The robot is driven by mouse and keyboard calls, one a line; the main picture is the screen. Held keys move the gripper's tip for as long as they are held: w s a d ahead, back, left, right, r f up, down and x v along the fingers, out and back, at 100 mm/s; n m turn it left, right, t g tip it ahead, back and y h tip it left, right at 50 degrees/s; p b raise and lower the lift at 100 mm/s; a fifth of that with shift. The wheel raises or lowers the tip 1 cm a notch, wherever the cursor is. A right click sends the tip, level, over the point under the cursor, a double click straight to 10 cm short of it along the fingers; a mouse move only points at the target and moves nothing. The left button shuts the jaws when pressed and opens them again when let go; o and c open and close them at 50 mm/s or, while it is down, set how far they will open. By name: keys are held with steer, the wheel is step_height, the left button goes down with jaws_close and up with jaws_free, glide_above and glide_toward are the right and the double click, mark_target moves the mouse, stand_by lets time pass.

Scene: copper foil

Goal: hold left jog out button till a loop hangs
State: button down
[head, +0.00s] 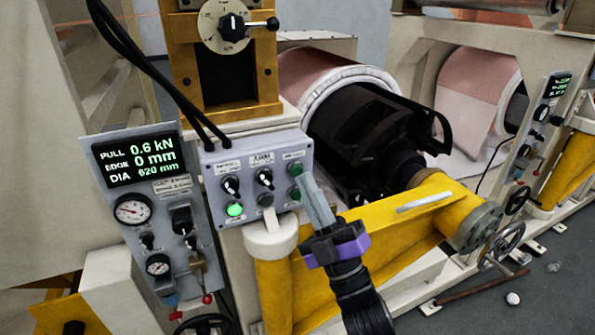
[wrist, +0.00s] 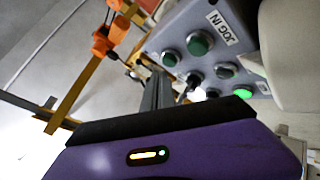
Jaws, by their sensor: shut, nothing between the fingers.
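The left control box (head: 257,180) carries black knobs, a lit green button (head: 235,209) and two dark green buttons at its right edge, an upper one (head: 294,168) and a lower one (head: 295,193). In the wrist view, a JOG IN label (wrist: 222,28) sits beside one dark green button (wrist: 200,43); another (wrist: 170,58) is beside it, with no label I can read. My gripper (head: 308,180) is shut and empty, its tips close to these buttons. Whether they touch one is unclear. The copper roll (head: 312,72) behind shows no hanging loop.
A gauge panel (head: 135,210) left of the box reads 0.6 kN, 0 mm and 620 mm. A yellow beam (head: 400,235) with a handwheel (head: 502,243) stands right of my gripper. Black cables hang above the box. A second copper roll (head: 475,90) stands further right.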

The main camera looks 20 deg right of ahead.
steer(key=shift+w, duration=0.1)
stand_by(0.7)
steer(key=shift+w+b, duration=0.3)
steer(key=shift+w, duration=0.4)
stand_by(0.7)
steer(key=shift+w+r+b, duration=0.15)
steer(key=shift+b, duration=0.15)
stand_by(1.5)
steer(key=shift+s, duration=0.8)
steer(key=shift+f, duration=0.2)
steer(key=s+p, duration=0.1)
steer(key=s, duration=0.4)
